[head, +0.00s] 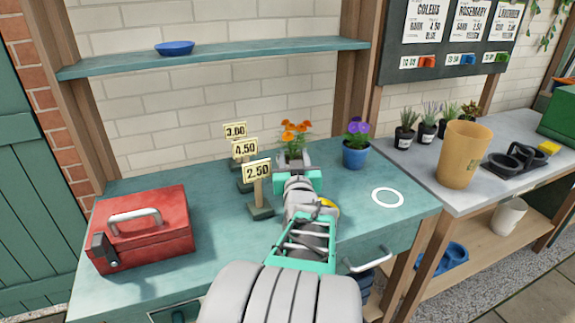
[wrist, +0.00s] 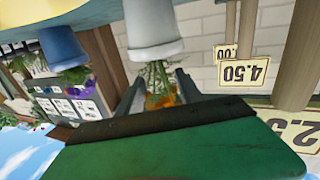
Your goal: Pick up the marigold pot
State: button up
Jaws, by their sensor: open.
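The marigold (head: 296,130) has orange flowers and stands upright in a pale grey-white pot (head: 283,160) toward the back of the teal bench. In the upside-down wrist view the pale pot (wrist: 152,35) is at top centre, with stems and orange flowers (wrist: 162,100) below it. My gripper (head: 292,170) is in front of the pot and hides part of it in the head view. In the wrist view my gripper's dark fingers (wrist: 160,78) stand apart, with the plant seen between them. I cannot tell whether they touch it.
Price signs (head: 257,172) on stands are close to the left of my gripper. A blue pot with purple flowers (head: 356,154) stands to the right, near a white ring (head: 387,197) on the bench. A red toolbox (head: 145,230) is at the left. A shelf (head: 220,56) runs above.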

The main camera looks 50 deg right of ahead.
aim_at(291, 142)
jog(key=x, duration=0.8)
jog(key=shift+w+d, duration=0.25)
jog(key=shift+w, duration=0.1)
grip_shut()
dwell(0.8)
